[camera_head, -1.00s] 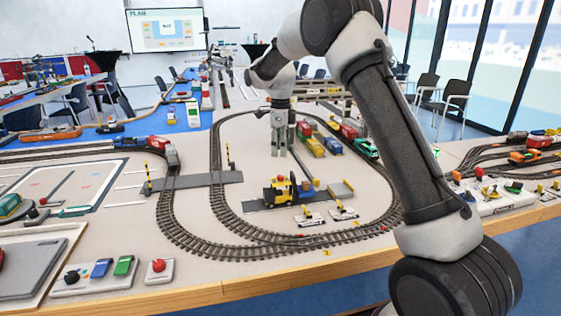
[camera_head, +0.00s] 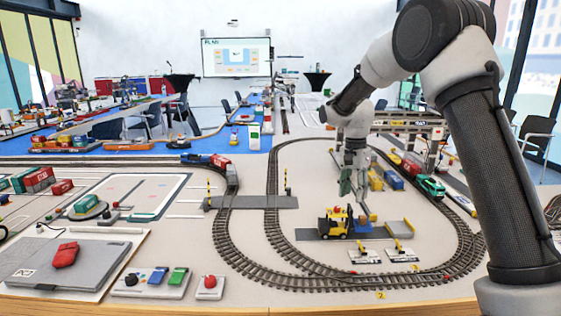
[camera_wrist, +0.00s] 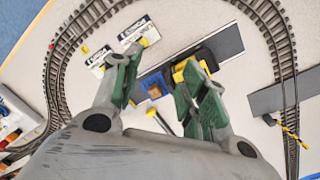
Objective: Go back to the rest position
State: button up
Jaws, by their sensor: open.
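My gripper (camera_head: 347,184) hangs over the table inside the oval track, its fingers pointing down. In the wrist view my gripper (camera_wrist: 158,85) has its green-padded fingers spread apart with nothing between them. Below and beyond the fingertips are a blue crate with a brown load (camera_wrist: 153,84) and a yellow and black forklift (camera_wrist: 193,66), apart from the fingers. In the head view the forklift (camera_head: 335,222) stands on a dark grey strip, just in front of the gripper.
The oval track (camera_head: 250,262) surrounds the forklift area. Two small white signs (camera_head: 364,256) lie in front of it. A gantry crane (camera_head: 410,128) and several wagons (camera_head: 394,180) stand behind on the right.

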jog(key=s+d+r+n+t, duration=0.1)
jog(key=s+d+r+n, duration=0.2)
jog(key=s, duration=0.9)
jog(key=s+d+r+n+t, duration=0.2)
jog(key=s+d+r, duration=0.3)
jog(key=s, duration=0.7)
jog(key=s+d+r+n+t, duration=0.2)
jog(key=s+d+r+n, duration=0.2)
jog(key=s, duration=0.8)
jog(key=shift+d+r+n, duration=0.3)
jog(key=shift+r+n, duration=0.1)
jog(key=shift+r, duration=0.4)
